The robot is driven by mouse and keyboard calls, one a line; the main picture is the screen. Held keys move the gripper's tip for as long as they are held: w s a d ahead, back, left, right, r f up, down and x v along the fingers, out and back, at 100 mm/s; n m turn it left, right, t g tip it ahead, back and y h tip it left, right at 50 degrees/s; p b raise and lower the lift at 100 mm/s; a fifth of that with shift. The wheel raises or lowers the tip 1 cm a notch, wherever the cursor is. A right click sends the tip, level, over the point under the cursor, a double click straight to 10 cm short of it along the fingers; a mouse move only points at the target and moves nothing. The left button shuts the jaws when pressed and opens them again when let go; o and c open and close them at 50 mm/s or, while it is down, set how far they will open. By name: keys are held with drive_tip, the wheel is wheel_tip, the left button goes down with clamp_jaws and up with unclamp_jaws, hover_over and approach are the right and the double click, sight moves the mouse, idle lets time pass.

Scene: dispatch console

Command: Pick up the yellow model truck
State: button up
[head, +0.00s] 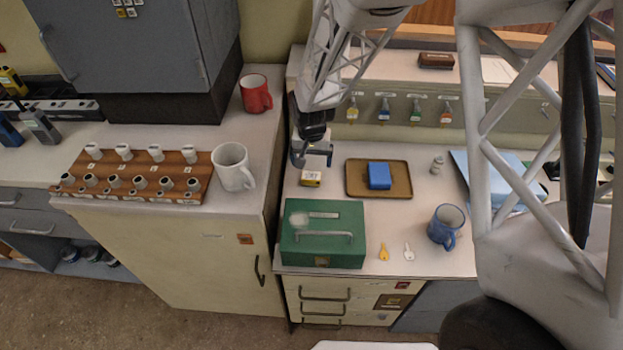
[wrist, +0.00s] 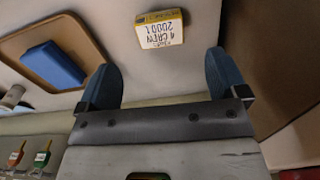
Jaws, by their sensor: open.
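A small yellow item (head: 311,178) with a pale lettered face lies on the right-hand counter, between the green cash box and the backboard. It also shows in the wrist view (wrist: 160,29), where it looks like a small box; I see no wheels or cab and cannot tell that it is a model truck. No other yellow truck shows. My gripper (head: 313,160) is open and empty, just above and behind the yellow item. In the wrist view the item lies beyond the two blue fingertips (wrist: 160,68), in line with the gap between them and apart from both.
A brown tray (head: 352,187) with a blue block (head: 379,175) lies right of the item. The green cash box (head: 322,247) stands in front. A tall cabinet side and red mug (head: 256,93) are to the left. Key tags (head: 384,108) hang behind. A blue mug (head: 446,226) stands farther right.

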sight(311, 175)
drive_tip(key=shift+f, duration=1.3)
drive_tip(key=shift+f, duration=2.6)
drive_tip(key=c, duration=1)
drive_tip(key=shift+r, duration=0.1)
drive_tip(key=shift+r, duration=4.95)
